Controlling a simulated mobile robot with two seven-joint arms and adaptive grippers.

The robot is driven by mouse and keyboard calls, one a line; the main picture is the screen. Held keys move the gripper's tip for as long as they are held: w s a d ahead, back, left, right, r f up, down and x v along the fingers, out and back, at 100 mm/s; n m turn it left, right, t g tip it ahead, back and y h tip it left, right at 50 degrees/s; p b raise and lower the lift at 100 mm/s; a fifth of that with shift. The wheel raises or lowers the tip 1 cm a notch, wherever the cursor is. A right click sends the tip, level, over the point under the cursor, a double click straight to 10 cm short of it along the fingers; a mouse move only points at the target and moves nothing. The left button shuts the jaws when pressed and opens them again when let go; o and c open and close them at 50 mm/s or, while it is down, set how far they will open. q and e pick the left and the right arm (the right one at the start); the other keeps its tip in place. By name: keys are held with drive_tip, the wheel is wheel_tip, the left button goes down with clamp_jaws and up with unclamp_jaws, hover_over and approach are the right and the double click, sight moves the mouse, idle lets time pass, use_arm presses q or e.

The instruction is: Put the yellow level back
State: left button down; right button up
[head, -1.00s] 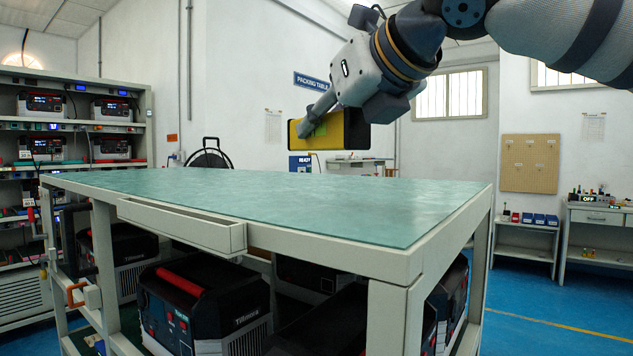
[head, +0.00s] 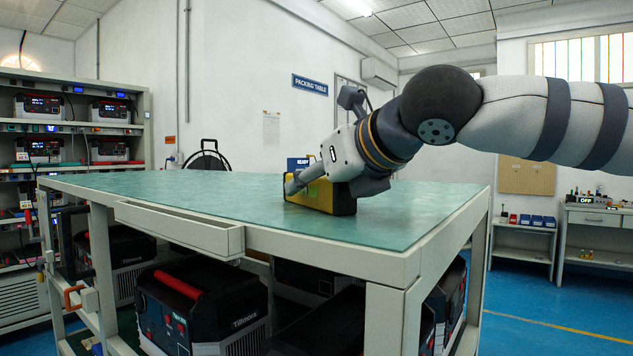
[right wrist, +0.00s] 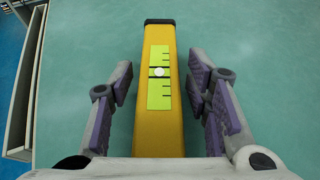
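The yellow level (head: 322,197) stands on the green table top (head: 230,190), right of the middle. In the right wrist view the level (right wrist: 158,130) runs straight away from me, with its lime vial window (right wrist: 159,58) facing up. My right gripper (head: 296,184) is down at the level. In the right wrist view the gripper's purple-padded fingers (right wrist: 160,85) sit on both sides of the level, with a narrow green gap on each side, so it is open around it. My left gripper is not in view.
A shallow empty tray (head: 180,228) is fixed along the table's front edge; its rim also shows at left in the right wrist view (right wrist: 36,75). Black power units (head: 200,305) stand under the table. A rack (head: 145,130) stands at the left. The table top around the level is clear.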

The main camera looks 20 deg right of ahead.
drive_tip(key=shift+r, duration=0.1)
drive_tip(key=v, duration=1.2)
drive_tip(key=shift+r, duration=0.2)
